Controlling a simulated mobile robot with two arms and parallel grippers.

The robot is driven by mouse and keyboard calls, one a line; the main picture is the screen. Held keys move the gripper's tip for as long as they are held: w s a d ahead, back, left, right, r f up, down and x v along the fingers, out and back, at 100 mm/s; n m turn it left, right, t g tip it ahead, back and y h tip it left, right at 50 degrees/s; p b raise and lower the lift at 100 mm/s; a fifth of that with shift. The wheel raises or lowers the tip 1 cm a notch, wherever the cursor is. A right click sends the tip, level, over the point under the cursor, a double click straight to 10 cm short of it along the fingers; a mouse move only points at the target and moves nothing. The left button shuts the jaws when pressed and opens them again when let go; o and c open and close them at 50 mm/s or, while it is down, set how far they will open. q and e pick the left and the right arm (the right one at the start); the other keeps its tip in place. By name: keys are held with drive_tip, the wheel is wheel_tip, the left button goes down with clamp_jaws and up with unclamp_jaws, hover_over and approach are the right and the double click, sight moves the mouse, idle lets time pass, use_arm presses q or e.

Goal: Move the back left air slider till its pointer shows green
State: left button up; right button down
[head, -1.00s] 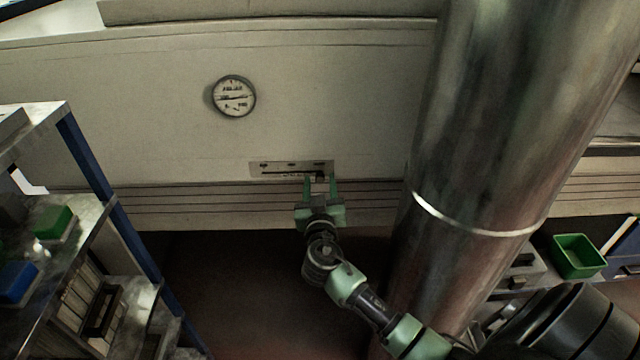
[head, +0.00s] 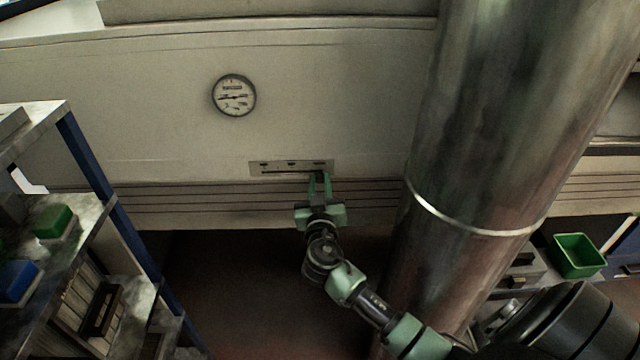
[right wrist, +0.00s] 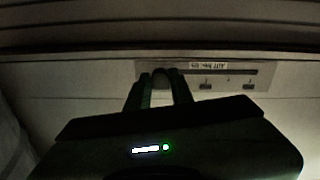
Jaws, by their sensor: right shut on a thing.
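The air slider's plate (head: 270,164), a pale strip with a dark slot and small marks, is set low in the cream tunnel wall. My right gripper (head: 320,175) is shut on the slider's knob at the right end of the slot; the fingers mostly hide the knob. In the right wrist view the plate (right wrist: 228,82) appears upside down, with my right gripper (right wrist: 160,78) at its left end. The round gauge (head: 234,95) hangs above and left of the plate. Its dark pointer lies nearly level; no green shows at this size. My left gripper is out of view.
A shelf rack with blue posts (head: 95,170) holds green and blue boxes on the left. A green bin (head: 577,257) sits at the lower right. The wall around the slider is clear.

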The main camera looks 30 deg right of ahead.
sight(306, 171)
drive_tip(key=shift+f, duration=0.1)
idle(0.6)
drive_tip(key=shift+w+a+f+b, duration=0.1)
drive_tip(key=shift+w+a+b, duration=0.1)
drive_tip(key=shift+b, duration=0.15)
drive_tip(key=shift+w+a+b, duration=0.35)
drive_tip(key=shift+a+b, duration=0.15)
drive_tip(key=shift+a, duration=0.15)
drive_tip(key=shift+w+a+b, duration=0.35)
drive_tip(key=shift+a+b, duration=0.15)
drive_tip(key=shift+a, duration=0.2)
drive_tip(key=c, duration=1.2)
unclamp_jaws()
drive_tip(key=shift+c, duration=0.2)
